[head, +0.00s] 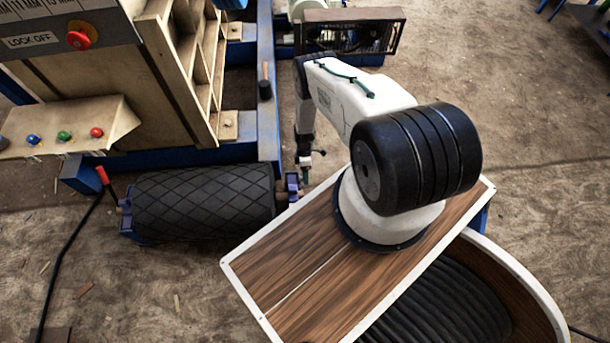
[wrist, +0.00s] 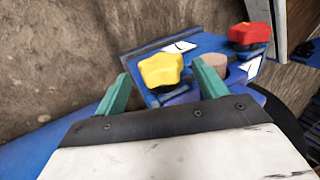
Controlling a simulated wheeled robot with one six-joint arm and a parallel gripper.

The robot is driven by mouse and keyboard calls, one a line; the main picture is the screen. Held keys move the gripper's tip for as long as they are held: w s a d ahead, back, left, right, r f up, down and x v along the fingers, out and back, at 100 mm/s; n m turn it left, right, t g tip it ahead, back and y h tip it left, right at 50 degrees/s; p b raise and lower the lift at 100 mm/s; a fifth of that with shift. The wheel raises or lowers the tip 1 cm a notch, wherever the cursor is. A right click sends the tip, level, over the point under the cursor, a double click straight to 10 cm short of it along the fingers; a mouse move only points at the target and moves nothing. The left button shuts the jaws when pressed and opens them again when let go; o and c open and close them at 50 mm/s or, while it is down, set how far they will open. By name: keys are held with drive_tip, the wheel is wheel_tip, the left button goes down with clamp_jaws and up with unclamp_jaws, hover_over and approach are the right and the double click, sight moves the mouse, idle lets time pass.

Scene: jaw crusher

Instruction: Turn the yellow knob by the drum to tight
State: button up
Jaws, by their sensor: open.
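The yellow knob (wrist: 160,71) is a lobed knob on a blue bracket (wrist: 150,45) in the wrist view. My gripper (wrist: 161,68) is open, with one green finger to the left of the knob and one to the right. A gap shows on each side, so neither finger seems to touch the knob. I cannot tell whether the fingertips reach down to its height. In the head view the black ribbed drum (head: 205,203) lies on the floor side of the machine, and my gripper (head: 307,180) is by its right end. The yellow knob is hidden there.
A red knob (wrist: 249,34) sits on the same bracket, right of the yellow one. A control box with blue, green and red buttons (head: 64,136) and a red emergency stop (head: 78,39) are at the left. A red-handled lever (head: 103,175) stands at the drum's left end.

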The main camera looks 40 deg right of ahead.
drive_tip(key=v, duration=0.6)
drive_tip(key=shift+w, duration=0.1)
drive_tip(key=shift+t+h, duration=0.8)
drive_tip(key=shift+t, duration=0.1)
drive_tip(key=s+a, duration=0.2)
drive_tip(key=s+a+f, duration=0.1)
drive_tip(key=s+a, duration=0.1)
drive_tip(key=s, duration=0.1)
drive_tip(key=shift+a+f, duration=0.15)
drive_tip(key=t, duration=0.1)
drive_tip(key=t+h, duration=0.1)
drive_tip(key=r+t+h, duration=0.1)
drive_tip(key=t, duration=0.1)
drive_tip(key=shift+s+d, duration=0.15)
drive_tip(key=shift+d, duration=0.25)
drive_tip(key=shift+w+d+f, duration=0.15)
drive_tip(key=shift+w+f, duration=0.05)
drive_tip(key=shift+w, duration=0.05)
drive_tip(key=f, duration=0.5)
drive_tip(key=w+d+f, duration=0.1)
drive_tip(key=f, duration=0.1)
drive_tip(key=shift+w+f, duration=0.15)
